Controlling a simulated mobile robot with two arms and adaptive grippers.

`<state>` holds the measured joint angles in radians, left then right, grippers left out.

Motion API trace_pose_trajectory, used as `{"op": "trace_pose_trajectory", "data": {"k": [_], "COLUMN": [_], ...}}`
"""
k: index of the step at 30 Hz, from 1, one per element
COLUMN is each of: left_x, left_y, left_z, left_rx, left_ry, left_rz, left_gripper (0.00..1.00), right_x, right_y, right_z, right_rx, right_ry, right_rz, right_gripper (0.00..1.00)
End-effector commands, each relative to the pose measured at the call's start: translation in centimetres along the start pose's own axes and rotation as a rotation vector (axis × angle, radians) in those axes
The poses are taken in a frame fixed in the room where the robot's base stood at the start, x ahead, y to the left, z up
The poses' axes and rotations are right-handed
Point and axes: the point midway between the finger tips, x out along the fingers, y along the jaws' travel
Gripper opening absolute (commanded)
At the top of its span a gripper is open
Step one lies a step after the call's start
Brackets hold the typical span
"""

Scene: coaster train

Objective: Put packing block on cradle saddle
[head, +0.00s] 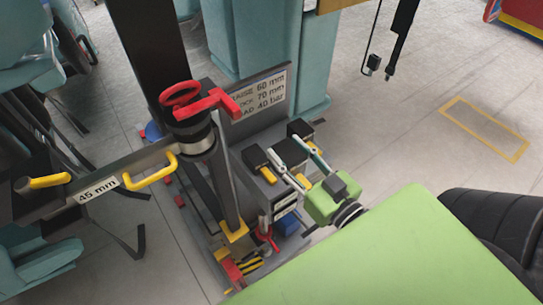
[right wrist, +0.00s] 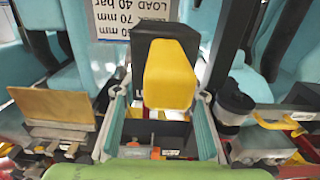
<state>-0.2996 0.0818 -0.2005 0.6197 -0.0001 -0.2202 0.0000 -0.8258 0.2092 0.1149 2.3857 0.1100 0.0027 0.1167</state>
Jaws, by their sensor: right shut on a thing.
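The packing block (right wrist: 170,75) looks like a black block with a yellow front part, close up in the right wrist view. In the head view a black block (head: 290,151) lies between the fingers of my right gripper (head: 300,163). The gripper is shut on it, with one pale teal finger on each side. It is held over or at the dark stand beside the grey column; contact below is hidden. I cannot tell for certain which part is the cradle saddle. My left gripper is not in view.
A sign plate (head: 259,95) stands behind. A dark post with red handles (head: 200,103) and a "45 mm" bar with a yellow handle (head: 152,172) are to the left. Black blocks with yellow parts (head: 267,175) sit beside the gripper. Open floor lies at the right.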

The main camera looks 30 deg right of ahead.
Motion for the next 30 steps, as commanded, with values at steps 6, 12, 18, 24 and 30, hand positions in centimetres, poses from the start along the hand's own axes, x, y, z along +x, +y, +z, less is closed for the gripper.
{"op": "trace_pose_trajectory", "data": {"k": [6,12,18,24,30], "left_x": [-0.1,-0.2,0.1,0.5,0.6], "left_y": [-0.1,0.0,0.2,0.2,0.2], "left_z": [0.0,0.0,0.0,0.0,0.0], "left_rx": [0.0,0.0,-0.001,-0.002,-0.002], "left_ry": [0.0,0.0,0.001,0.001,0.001], "left_rz": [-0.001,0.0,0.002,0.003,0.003], "left_gripper": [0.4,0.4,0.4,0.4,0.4], "right_x": [2.1,5.9,9.0,10.9,11.6], "right_y": [1.9,4.3,6.5,7.7,8.2], "right_z": [0.4,2.3,5.2,7.8,8.9], "right_rx": [-0.004,-0.005,-0.003,-0.002,-0.001], "right_ry": [0.011,0.012,0.008,0.01,0.01], "right_rz": [-0.005,-0.004,-0.003,-0.003,-0.004], "right_gripper": [0.0,0.0,0.0,0.0,0.0]}}
